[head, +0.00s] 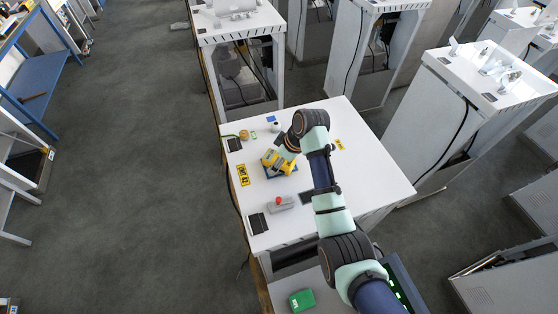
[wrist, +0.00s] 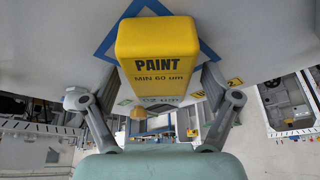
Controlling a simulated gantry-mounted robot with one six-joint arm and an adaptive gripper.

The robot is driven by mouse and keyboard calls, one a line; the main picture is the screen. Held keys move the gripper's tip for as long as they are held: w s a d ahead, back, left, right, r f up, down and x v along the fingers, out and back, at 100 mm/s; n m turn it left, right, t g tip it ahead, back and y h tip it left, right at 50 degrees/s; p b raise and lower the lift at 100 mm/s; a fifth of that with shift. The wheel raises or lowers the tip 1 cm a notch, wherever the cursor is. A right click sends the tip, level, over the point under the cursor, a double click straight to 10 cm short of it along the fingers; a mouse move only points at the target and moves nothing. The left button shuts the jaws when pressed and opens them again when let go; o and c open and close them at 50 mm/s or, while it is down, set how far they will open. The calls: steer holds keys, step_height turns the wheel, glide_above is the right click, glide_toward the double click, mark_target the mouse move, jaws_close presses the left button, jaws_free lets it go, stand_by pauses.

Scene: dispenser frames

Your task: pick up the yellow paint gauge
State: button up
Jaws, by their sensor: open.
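The yellow paint gauge (head: 271,157) sits on a blue-outlined square on the white table, left of its middle in the head view. In the wrist view the gauge (wrist: 158,50) is upper centre, its face reading "PAINT MIN 60 um". My gripper (head: 285,151) is at the gauge in the head view and partly hides it. In the wrist view my gripper's fingers (wrist: 158,78) are spread, one to the left and one to the right of the gauge, with gaps showing. I cannot tell how deep the gauge is between the fingertips.
A small round tan object (head: 244,135) is at the table's far left. The table's right side (head: 375,180) is clear.

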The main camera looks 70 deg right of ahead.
steer(key=shift+f, duration=0.25)
stand_by(0.3)
steer(key=c, duration=1.5)
step_height(320, 180, up, 21)
steer(key=p, duration=0.6)
steer(key=shift+f+p, duration=0.15)
steer(key=shift+p, duration=0.15)
